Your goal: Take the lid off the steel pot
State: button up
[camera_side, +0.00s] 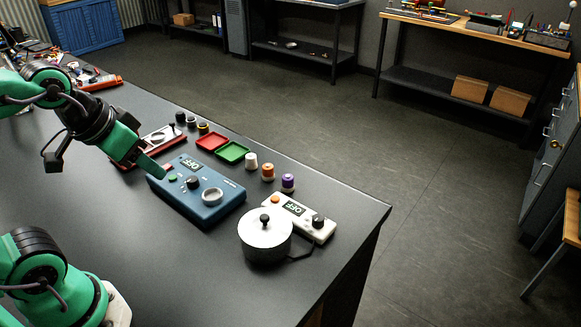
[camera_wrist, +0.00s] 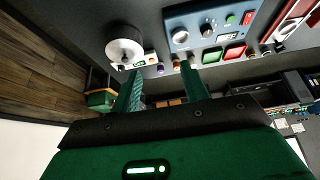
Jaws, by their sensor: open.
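The steel pot (camera_side: 262,245) stands near the table's right edge in the side view, with its lid (camera_side: 265,229) on top and a black knob at the lid's middle. The lid (camera_wrist: 124,47) also shows in the wrist view at upper left. My gripper (camera_side: 155,172) is up beside the blue device, well to the left of the pot. In the wrist view my gripper (camera_wrist: 165,85) has its two green fingers apart with nothing between them.
A blue device (camera_side: 200,190) reading OFF lies between my gripper and the pot. A white controller (camera_side: 298,217) reading OFF sits right behind the pot. A red tray (camera_side: 212,142), a green tray (camera_side: 233,152) and several small knobs line the far edge. The table's front is clear.

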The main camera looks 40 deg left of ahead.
jog(key=w, duration=0.1)
jog(key=m+g, duration=0.3)
jog(key=g, duration=0.2)
send_over(264, 216)
jog(key=f, duration=0.9)
jog(key=shift+s+a+f, duration=0.1)
jog(key=shift+s+a, duration=0.1)
jog(key=shift+w+d+f+g, duration=0.25)
jog(key=shift+d+f+g, duration=0.05)
jog(key=shift+d+f, duration=0.1)
jog(key=shift+s+a+f, duration=0.1)
jog(key=shift+f, duration=1.85)
jog(key=shift+a+f, duration=0.1)
jog(key=shift+f, duration=1.85)
grip_shut()
